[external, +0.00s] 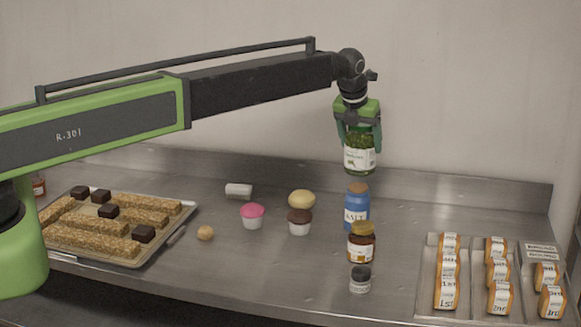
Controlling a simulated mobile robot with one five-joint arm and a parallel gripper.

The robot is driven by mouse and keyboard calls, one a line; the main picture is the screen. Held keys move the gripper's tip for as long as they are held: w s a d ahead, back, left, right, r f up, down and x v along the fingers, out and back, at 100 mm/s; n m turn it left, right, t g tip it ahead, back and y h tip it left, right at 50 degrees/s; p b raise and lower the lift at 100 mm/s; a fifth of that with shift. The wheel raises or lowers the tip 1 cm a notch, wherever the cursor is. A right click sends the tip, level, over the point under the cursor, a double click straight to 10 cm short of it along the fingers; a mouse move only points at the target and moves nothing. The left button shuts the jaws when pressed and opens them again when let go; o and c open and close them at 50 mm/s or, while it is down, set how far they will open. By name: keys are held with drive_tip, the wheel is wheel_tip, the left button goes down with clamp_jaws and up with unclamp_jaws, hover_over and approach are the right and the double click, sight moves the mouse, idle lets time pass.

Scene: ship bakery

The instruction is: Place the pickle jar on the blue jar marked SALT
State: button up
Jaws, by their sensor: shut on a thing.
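The pickle jar (359,159) is a green-filled glass jar with a white label. My gripper (359,136) points down and is shut on its upper part, holding it upright in the air. The blue jar marked SALT (356,214) stands upright on the steel counter with a brown, cork-like top. The pickle jar hangs almost straight above it in the picture, with a small gap between them. The top of the pickle jar is hidden between the fingers.
A brown jar (361,242) and a small dark-lidded jar (360,280) stand in front of the SALT jar. Cupcakes (252,217) are to its left. A tray of bars (135,262) is at left, and a tray of labelled packets (424,297) at right on the counter (240,275).

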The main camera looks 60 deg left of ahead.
sight(356, 128)
drive_tip(key=shift+f+b, duration=2.15)
drive_tip(key=shift+f, duration=0.05)
drive_tip(key=shift+r, duration=0.3)
drive_tip(key=shift+f, duration=0.25)
drive_tip(key=o, duration=2.1)
drive_tip(key=shift+r, duration=0.15)
drive_tip(key=p+v, duration=1.1)
drive_tip(key=v, duration=0.1)
drive_tip(key=shift+d, duration=0.1)
